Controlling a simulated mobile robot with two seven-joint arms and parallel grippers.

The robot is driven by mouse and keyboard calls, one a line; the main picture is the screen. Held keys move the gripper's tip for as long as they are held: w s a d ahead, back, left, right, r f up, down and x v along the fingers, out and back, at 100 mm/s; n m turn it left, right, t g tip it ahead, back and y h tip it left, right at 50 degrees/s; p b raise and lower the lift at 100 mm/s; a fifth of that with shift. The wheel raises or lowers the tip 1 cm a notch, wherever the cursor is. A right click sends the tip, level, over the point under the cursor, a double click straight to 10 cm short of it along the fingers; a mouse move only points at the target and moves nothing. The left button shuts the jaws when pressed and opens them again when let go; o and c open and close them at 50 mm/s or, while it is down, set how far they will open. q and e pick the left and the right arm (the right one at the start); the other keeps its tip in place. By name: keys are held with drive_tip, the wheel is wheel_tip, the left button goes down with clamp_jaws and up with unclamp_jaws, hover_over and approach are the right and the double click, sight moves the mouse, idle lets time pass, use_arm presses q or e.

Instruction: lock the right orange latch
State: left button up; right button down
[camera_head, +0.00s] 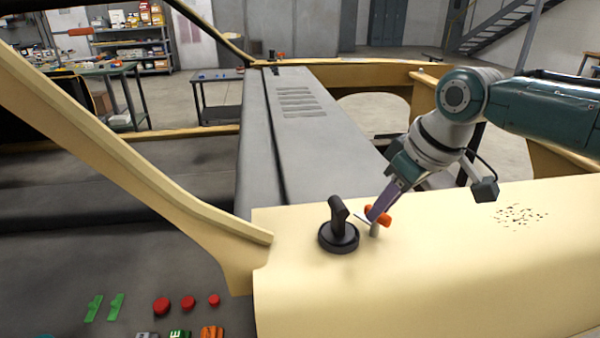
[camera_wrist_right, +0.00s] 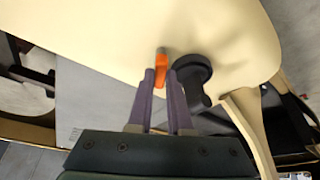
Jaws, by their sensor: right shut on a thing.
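The right orange latch (camera_head: 380,212) stands on a short grey post on the cream body panel, just right of a black knob on a round base. My right gripper (camera_head: 371,217) reaches down to it from the upper right. In the right wrist view the orange latch (camera_wrist_right: 161,66) sits between the purple fingertips (camera_wrist_right: 160,76), which are shut on it. The fingers hide part of the latch in the head view. My left gripper is not in view.
The black knob (camera_head: 339,232) is close beside the latch; it also shows in the wrist view (camera_wrist_right: 193,74). A cream pillar (camera_head: 140,170) slopes across the left. Red buttons (camera_head: 188,302) and green switches (camera_head: 105,307) are at lower left.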

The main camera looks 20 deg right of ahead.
drive_tip(key=shift+f+n+b, duration=0.2)
drive_tip(key=shift+n+b, duration=0.15)
drive_tip(key=shift+n, duration=0.15)
drive_tip(key=n+g+y+b, duration=0.1)
drive_tip(key=n+b, duration=0.2)
drive_tip(key=b, duration=0.1)
drive_tip(key=n+g+y+b, duration=0.1)
drive_tip(key=n+b, duration=0.2)
drive_tip(key=b, duration=0.1)
drive_tip(key=n+y+b, duration=0.1)
drive_tip(key=n+b, duration=0.2)
drive_tip(key=b, duration=0.1)
drive_tip(key=shift+w+d+g+b, duration=0.15)
drive_tip(key=shift+w+g+b, duration=0.1)
drive_tip(key=shift+g+b, duration=0.15)
drive_tip(key=shift+r+n+g+b, duration=0.2)
drive_tip(key=shift+n+g+b, duration=0.2)
drive_tip(key=shift+n+b, duration=0.7)
drive_tip(key=c, duration=0.8)
unclamp_jaws()
drive_tip(key=shift+c, duration=0.2)
